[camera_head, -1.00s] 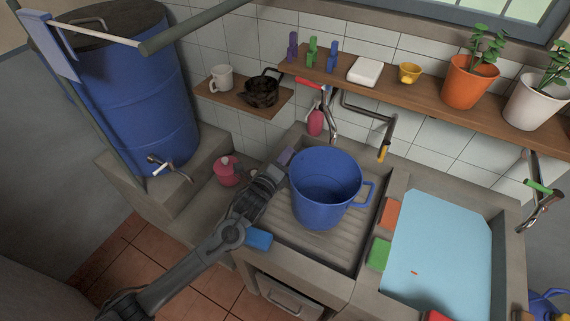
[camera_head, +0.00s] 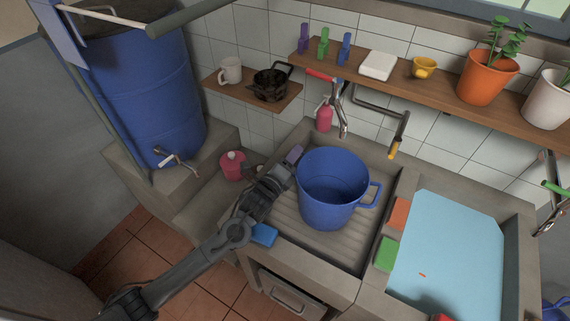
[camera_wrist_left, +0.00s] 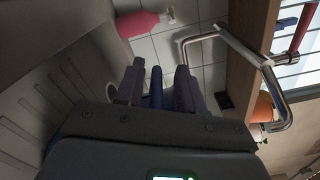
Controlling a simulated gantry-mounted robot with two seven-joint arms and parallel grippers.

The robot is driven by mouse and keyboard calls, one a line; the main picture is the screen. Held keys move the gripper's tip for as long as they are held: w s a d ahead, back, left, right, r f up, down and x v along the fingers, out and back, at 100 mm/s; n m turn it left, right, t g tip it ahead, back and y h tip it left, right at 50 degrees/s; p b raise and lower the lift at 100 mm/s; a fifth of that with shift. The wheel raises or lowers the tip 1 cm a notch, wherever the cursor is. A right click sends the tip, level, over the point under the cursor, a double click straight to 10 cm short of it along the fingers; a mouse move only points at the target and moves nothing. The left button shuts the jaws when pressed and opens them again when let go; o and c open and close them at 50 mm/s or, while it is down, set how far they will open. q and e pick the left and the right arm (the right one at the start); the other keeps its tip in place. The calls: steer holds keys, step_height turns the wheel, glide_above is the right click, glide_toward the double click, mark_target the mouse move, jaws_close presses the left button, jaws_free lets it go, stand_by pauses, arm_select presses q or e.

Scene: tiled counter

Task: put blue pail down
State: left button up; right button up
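The blue pail (camera_head: 332,205) stands upright in the ribbed basin of the sink (camera_head: 290,215), with one loop handle visible on its right side. My left gripper (camera_head: 289,165) is at the pail's left side, near its rim. In the left wrist view, its two fingers (camera_wrist_left: 157,88) stand apart on either side of a narrow blue strip, likely the pail's left handle, with small gaps beside it. The pail's body hides the far part of the basin. My right gripper is not in view.
A tap (camera_head: 340,105) and a pink bottle (camera_head: 324,117) are behind the pail. A blue sponge (camera_head: 264,235) lies on the front left rim. Orange (camera_head: 399,213) and green (camera_head: 386,254) sponges lie on the divider beside a water-filled basin (camera_head: 450,250). A shelf (camera_head: 440,88) runs above.

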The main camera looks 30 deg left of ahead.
arm_select(q)
steer(key=s, duration=1.1)
steer(key=shift+s+a+p, duration=0.15)
steer(key=shift+s+p, duration=0.2)
steer(key=shift+s, duration=0.05)
